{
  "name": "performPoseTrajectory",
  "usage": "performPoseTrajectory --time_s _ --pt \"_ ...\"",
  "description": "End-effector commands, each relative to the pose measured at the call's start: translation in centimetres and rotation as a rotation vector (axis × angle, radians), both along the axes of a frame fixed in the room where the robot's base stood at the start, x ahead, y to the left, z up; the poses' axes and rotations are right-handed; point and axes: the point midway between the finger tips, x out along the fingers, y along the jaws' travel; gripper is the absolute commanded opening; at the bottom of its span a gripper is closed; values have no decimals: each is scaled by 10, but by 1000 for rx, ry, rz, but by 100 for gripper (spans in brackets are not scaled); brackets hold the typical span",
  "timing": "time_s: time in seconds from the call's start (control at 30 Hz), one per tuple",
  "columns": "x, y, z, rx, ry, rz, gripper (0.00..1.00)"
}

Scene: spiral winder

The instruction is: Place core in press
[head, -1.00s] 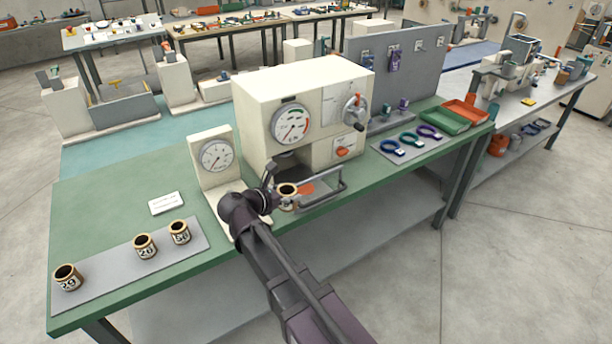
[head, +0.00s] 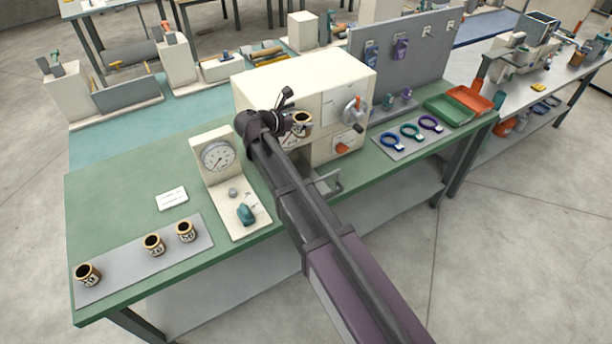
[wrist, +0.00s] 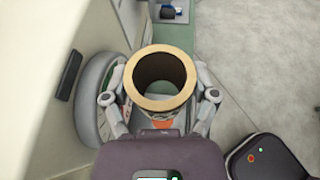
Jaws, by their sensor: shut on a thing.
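My gripper (head: 290,121) is shut on a tan, tube-shaped core (head: 302,131). It holds the core in the air in front of the cream press (head: 300,84). In the wrist view my gripper's fingers (wrist: 160,98) clasp both sides of the core (wrist: 160,104), whose open top faces the camera. The press's round dial (wrist: 92,105) is close on the left there. In the head view my arm and the core hide the dial and most of the press opening. Part of the metal guard (head: 330,185) shows below.
Several similar cores (head: 153,245) stand on a grey mat (head: 125,272) at the left. A gauge stand (head: 217,158) with a small teal part (head: 246,214) is left of the press. Coloured rings (head: 410,132) and trays (head: 447,110) lie right. A white card (head: 171,198) lies left.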

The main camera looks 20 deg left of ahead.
Motion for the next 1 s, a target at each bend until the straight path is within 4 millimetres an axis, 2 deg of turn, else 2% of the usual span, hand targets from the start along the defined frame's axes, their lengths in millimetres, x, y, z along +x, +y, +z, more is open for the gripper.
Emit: performPoseTrajectory --time_s 0.03,0.13,0.57,0.77,1.0 --pt "3 1 8 0 0 -3 30" --pt "6 1 10 0 0 -8 30" --pt "7 1 10 0 0 -10 30" --pt "7 0 1 0 0 -10 30" --pt "7 0 -22 0 0 -10 30"
